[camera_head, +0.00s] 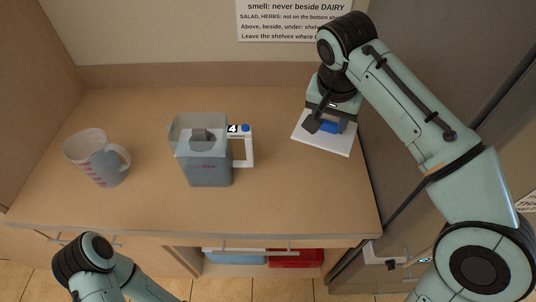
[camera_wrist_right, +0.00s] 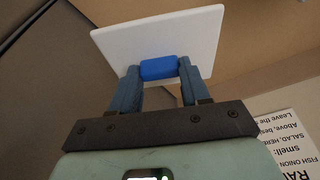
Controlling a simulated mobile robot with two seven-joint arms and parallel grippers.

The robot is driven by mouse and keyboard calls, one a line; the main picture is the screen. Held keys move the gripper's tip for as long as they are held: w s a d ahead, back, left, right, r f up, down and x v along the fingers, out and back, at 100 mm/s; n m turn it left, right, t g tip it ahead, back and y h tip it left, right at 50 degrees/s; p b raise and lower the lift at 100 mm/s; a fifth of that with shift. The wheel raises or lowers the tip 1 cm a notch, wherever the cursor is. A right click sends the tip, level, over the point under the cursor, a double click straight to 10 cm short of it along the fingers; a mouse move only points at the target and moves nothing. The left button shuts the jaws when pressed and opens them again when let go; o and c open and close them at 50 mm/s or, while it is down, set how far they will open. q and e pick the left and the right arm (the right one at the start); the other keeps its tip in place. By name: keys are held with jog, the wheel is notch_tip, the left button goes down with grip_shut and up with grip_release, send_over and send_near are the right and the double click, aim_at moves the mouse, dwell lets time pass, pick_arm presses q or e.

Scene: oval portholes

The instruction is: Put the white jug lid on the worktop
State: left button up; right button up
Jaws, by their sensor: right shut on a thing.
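The white jug lid (camera_head: 338,143) is a flat white plate with a blue knob (camera_head: 329,126). It is at the right side of the worktop (camera_head: 275,195); I cannot tell whether it touches the surface. My right gripper (camera_head: 322,122) is shut on the knob. In the right wrist view the lid (camera_wrist_right: 150,42) lies beyond the fingers, with the blue knob (camera_wrist_right: 158,68) between the fingertips. The grey see-through jug (camera_head: 205,165) with a white handle stands upright, open-topped, mid-worktop. My left arm shows at the bottom left, but its gripper is out of view.
A clear measuring cup (camera_head: 97,158) with red marks stands at the left of the worktop. A printed notice (camera_head: 293,20) hangs on the back wall. The worktop's front middle is clear.

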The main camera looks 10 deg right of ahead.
jog(key=shift+w+f+b, duration=0.15)
jog(key=shift+f+b, duration=2.4)
jog(key=shift+f, duration=7.5)
jog(key=shift+f, duration=0.2)
jog(key=o, duration=1)
jog(key=shift+o, duration=0.2)
jog(key=shift+r, duration=0.1)
